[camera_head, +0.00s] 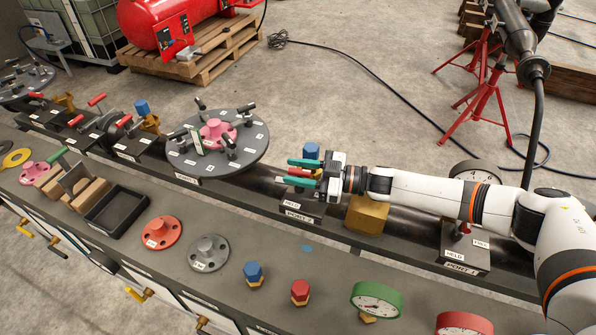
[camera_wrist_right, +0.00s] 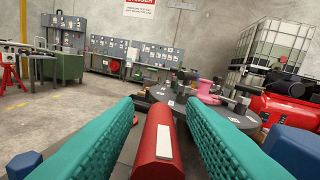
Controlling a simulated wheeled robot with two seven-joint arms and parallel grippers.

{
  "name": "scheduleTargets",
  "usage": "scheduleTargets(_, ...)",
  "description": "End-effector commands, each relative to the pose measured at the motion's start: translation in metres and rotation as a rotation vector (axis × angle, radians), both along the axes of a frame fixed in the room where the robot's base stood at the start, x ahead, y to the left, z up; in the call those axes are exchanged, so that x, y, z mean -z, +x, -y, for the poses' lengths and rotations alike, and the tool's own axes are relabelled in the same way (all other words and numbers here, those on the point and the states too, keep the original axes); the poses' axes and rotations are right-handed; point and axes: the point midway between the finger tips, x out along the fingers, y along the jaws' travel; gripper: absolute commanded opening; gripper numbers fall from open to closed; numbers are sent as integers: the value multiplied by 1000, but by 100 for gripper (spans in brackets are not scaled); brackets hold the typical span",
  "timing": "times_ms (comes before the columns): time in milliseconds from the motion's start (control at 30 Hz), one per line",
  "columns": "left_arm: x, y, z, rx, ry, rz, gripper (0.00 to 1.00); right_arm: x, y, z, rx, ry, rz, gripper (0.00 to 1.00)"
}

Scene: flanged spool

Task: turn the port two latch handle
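The port two latch handle, a red bar (camera_head: 299,172), is beside the "HELD" label on the port 2 block (camera_head: 300,213). My right gripper (camera_head: 303,172) comes in from the right, its teal fingers apart with the red handle between them. In the right wrist view the red handle (camera_wrist_right: 158,142), with a pale label on top, lies lengthwise between the fingers. Gaps show on both sides near the fingertips, so the gripper is open around the handle and not visibly clamped. The handle's base is hidden by my gripper. My left gripper is not in view.
A blue hexagonal plug (camera_head: 312,150) stands close behind the fingers. A grey round flange (camera_head: 255,150) with several clamps lies left of the gripper. Port 1 (camera_head: 465,245), with a gauge (camera_head: 476,172) behind it, is below my right arm. Loose parts lie on the front bench.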

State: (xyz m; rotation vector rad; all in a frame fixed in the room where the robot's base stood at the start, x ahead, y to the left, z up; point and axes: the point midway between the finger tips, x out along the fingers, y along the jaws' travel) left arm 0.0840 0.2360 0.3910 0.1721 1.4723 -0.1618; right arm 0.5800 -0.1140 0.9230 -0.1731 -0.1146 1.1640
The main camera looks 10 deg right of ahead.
Motion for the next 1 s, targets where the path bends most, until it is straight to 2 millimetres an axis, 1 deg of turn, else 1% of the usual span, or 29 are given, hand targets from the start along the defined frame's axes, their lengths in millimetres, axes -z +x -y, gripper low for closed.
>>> scheduleTargets(233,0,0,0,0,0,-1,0,0,0,0,1,0,0,38)
scheduleTargets(333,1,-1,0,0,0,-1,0,1,-2,5,2,-1,0,38)
scheduleTargets(467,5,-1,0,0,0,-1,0,2,-8,21,2,-2,1,38)
scheduleTargets(600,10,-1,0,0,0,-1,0,2,-18,44,2,-1,-1,38)
scheduleTargets(700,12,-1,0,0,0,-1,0,2,-24,57,2,-2,0,38)
scheduleTargets(833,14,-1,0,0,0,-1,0,1,-28,67,1,0,0,38)
scheduleTargets(1000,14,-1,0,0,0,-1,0,0,-30,69,0,0,0,38)
